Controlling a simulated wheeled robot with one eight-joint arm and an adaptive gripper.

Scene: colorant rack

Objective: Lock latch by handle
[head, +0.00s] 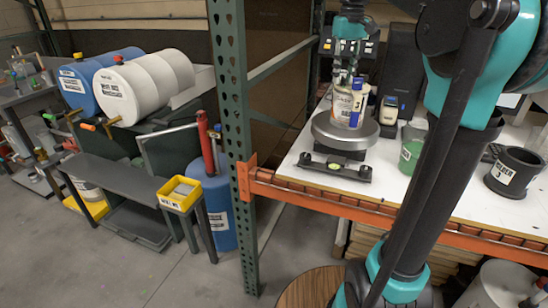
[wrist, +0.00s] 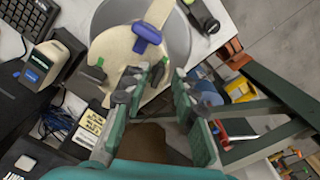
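No part that I can clearly name as the latch or its handle shows in either view. My gripper (wrist: 155,88) points down with its two fingers apart, over a cream container (wrist: 128,55) with a blue part (wrist: 147,33) on it. Nothing is clearly held between the fingers. In the head view my gripper (head: 348,78) is above the cream container (head: 342,108), which stands on a round silver pan (head: 322,130). I cannot tell whether the fingers touch the container. The arm hides part of the table.
The white table (head: 290,172) has an orange front beam (head: 330,200) and a green rack post (head: 232,120) at left. A green-filled cup (head: 410,152), a small bottle (head: 389,110) and a black cup (head: 512,170) stand to the right. Blue and white drums (head: 135,90) lie at the left.

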